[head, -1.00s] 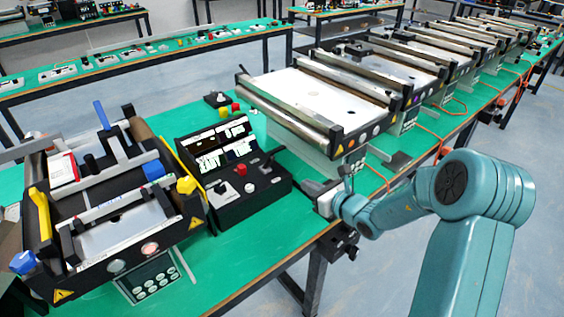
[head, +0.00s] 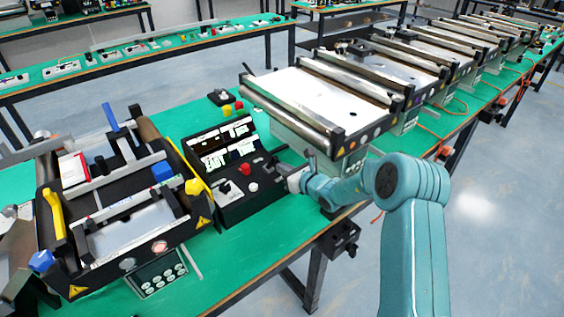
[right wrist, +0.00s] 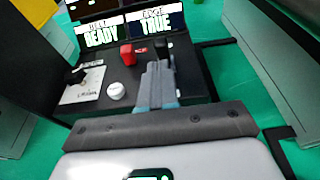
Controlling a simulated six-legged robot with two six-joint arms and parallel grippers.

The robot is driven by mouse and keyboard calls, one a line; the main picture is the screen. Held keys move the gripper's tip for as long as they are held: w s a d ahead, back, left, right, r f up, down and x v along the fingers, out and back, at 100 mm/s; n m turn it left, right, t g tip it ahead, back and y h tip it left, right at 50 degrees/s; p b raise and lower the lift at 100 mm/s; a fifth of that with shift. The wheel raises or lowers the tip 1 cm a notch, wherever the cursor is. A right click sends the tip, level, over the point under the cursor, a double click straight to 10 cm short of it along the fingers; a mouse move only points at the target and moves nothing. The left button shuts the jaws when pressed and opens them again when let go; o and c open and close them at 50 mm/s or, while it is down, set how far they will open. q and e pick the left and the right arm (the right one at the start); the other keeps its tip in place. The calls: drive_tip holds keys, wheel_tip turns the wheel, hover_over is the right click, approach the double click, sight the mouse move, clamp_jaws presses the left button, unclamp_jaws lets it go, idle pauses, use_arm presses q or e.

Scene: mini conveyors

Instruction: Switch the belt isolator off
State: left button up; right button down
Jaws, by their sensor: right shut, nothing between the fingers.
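The black control box (head: 232,200) stands on the green bench with lit screens at its back. On its top are a red knob (right wrist: 127,54), a round white button (right wrist: 116,90), a small black lever on a white plate (right wrist: 85,88), and a black upright handle (right wrist: 164,56). I cannot tell from any label which one is the belt isolator. My right gripper (head: 284,177) is at the box's right end. In the right wrist view its fingers (right wrist: 159,76) are shut and empty, overlapping the black handle's lower part; contact is unclear. My left gripper is not in view.
A mini conveyor with yellow and blue fittings (head: 205,222) stands left of the box. A row of conveyors starts behind it, the nearest (head: 337,143) close to my right gripper. Bare green bench (head: 245,250) lies in front of the box.

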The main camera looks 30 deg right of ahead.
drive_tip(key=shift+w+a+r, duration=0.1)
drive_tip(key=shift+w+r, duration=0.25)
drive_tip(key=shift+w, duration=0.1)
drive_tip(key=shift+w, duration=0.1)
drive_tip(key=shift+r, duration=0.1)
